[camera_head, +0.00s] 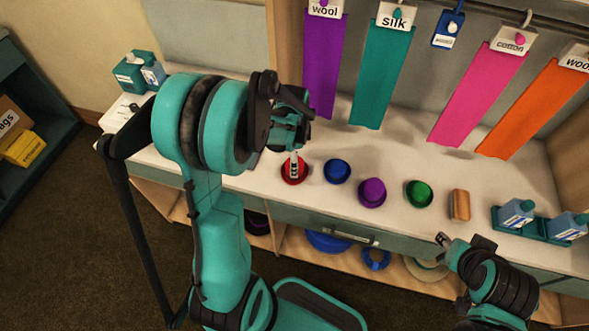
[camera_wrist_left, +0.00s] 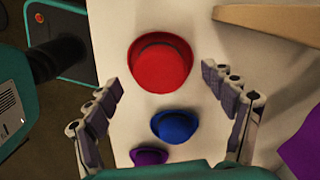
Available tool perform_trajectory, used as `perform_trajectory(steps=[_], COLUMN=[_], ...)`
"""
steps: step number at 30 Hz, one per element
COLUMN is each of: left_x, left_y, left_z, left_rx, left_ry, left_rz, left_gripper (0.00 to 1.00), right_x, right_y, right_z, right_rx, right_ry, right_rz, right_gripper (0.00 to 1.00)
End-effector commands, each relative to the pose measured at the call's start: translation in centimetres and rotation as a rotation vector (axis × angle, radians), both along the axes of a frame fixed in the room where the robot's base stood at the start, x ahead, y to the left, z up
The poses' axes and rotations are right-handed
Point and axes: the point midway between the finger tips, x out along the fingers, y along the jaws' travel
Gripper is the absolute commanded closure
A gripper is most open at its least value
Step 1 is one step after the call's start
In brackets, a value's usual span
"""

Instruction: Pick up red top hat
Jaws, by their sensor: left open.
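The red top hat (camera_head: 289,179) stands on the white counter at the left end of a row of hats. In the left wrist view the red hat (camera_wrist_left: 160,64) shows whole, with its round crown and brim, centred just beyond my fingertips. My left gripper (camera_head: 294,158) is right above the red hat and hides part of it in the head view. In the wrist view the left gripper (camera_wrist_left: 162,78) is open, its fingers spread to either side and holding nothing. My right gripper (camera_head: 445,240) is at the counter's front edge, away from the red hat; its jaws are too small to read.
To the right of the red hat stand a blue hat (camera_head: 337,171), a purple hat (camera_head: 372,192), a green hat (camera_head: 418,193) and a brown block (camera_head: 460,205). Coloured cloth strips, such as the teal one (camera_head: 383,75), hang behind. Blue bottles (camera_head: 516,213) stand at the right.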

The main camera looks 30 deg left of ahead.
Motion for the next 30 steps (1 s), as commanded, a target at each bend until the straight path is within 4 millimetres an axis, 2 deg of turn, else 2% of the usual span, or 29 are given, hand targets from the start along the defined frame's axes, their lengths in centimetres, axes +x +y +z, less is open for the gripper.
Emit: perform_trajectory(steps=[1, 5, 12, 14, 17, 18, 30], left_x=[0.1, 0.1, 0.1, 0.1, 0.1, 0.1, 0.1], left_y=[-0.1, -0.1, -0.1, -0.1, -0.1, -0.1, -0.1], left_z=[-1.3, -3.0, -3.2, -3.1, -3.1, -3.1, -2.9], left_rx=[0.000, 0.001, 0.001, 0.001, 0.001, 0.001, 0.001], left_ry=[0.000, -0.001, -0.001, -0.001, -0.001, -0.001, -0.001], left_rz=[-0.001, 0.000, 0.001, 0.001, 0.001, 0.001, 0.001], left_gripper=[0.17, 0.17, 0.17, 0.30, 0.57, 0.60, 0.60], right_x=[0.0, 0.0, 0.0, 0.0, 0.0, 0.0, 0.0], right_y=[0.0, 0.0, 0.0, 0.0, 0.0, 0.0, 0.0], right_z=[-0.9, -1.6, -1.5, -1.5, -1.5, -1.5, -1.4], right_rx=[0.000, 0.000, 0.000, 0.000, 0.000, 0.000, 0.000], right_ry=[0.000, 0.000, 0.000, 0.000, 0.000, 0.000, 0.000], right_rz=[0.000, 0.000, 0.000, 0.000, 0.000, 0.000, 0.000], right_gripper=[0.60, 0.60, 0.60, 0.60, 0.60, 0.60, 0.60])
